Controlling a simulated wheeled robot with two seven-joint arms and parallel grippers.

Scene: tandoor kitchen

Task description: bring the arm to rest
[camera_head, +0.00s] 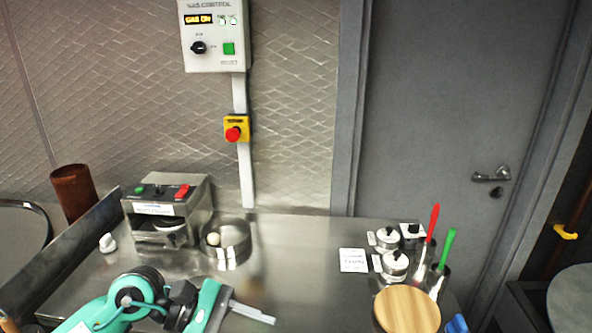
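My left arm comes in at the bottom left, teal and grey. Its gripper (252,313) hangs over the front of the steel counter (310,255), its pale finger pointing right. I cannot tell whether its fingers are apart or together, and I see nothing held in it. My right gripper is not in view.
A steel machine with buttons (165,208) and a round steel container (230,242) stand behind my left gripper. Lidded pots (393,265), red and green handled tools (447,248) and a round wooden board (407,309) are at right. The counter's middle is mostly clear.

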